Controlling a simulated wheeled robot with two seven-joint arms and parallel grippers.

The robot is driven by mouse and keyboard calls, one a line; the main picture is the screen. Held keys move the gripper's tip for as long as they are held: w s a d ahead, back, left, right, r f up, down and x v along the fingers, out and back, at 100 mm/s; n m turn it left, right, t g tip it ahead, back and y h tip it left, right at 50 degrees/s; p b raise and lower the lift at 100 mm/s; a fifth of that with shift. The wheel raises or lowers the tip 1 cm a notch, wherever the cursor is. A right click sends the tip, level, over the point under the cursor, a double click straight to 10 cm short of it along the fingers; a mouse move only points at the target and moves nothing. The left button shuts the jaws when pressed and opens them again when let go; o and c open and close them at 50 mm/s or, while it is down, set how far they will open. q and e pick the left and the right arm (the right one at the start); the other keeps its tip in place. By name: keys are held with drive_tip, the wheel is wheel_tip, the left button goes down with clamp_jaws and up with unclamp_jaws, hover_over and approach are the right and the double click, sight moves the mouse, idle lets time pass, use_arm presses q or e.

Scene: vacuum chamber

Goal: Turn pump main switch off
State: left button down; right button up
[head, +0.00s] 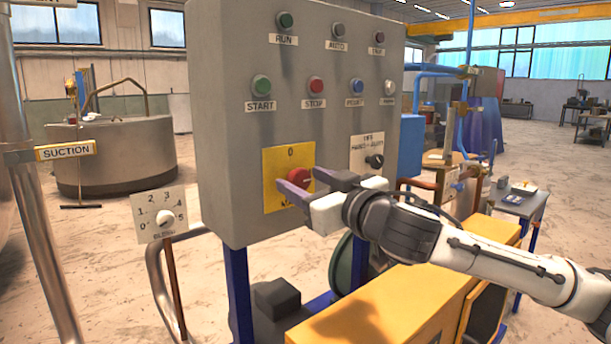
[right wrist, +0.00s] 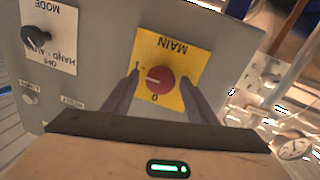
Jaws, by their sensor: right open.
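The main switch is a red round knob (head: 299,178) on a yellow plate (head: 272,196) at the lower left of the grey control panel. In the right wrist view the knob (right wrist: 160,80) sits in the middle of the plate (right wrist: 181,50), which appears upside down with "MAIN" and "0". A pale mark on the knob points left there, toward a small line mark. My right gripper (head: 299,181) is open, its two dark fingers (right wrist: 160,85) on either side of the knob. I cannot tell whether they touch it. My left gripper is not in view.
The grey panel (head: 228,130) also carries several buttons and lamps, and a black mode selector (head: 375,161) right of the main switch. A dial plate (head: 160,217) stands at lower left. A yellow cabinet (head: 400,300) lies below my right arm.

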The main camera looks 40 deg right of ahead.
drive_tip(key=c, duration=1)
drive_tip(key=shift+n, duration=0.4)
drive_tip(key=shift+f+n+b, duration=0.1)
drive_tip(key=shift+n+b, duration=0.2)
drive_tip(key=shift+n, duration=0.8)
drive_tip(key=n, duration=0.3)
drive_tip(key=shift+n+t, duration=0.4)
drive_tip(key=n+y, duration=0.1)
drive_tip(key=n, duration=0.5)
drive_tip(key=shift+t, duration=0.3)
drive_tip(key=n, duration=0.3)
drive_tip(key=n+y, duration=0.1)
drive_tip(key=n, duration=0.2)
drive_tip(key=shift+d+n+y+p, duration=0.1)
drive_tip(key=shift+n+y+p, duration=0.2)
drive_tip(key=shift+n, duration=0.3)
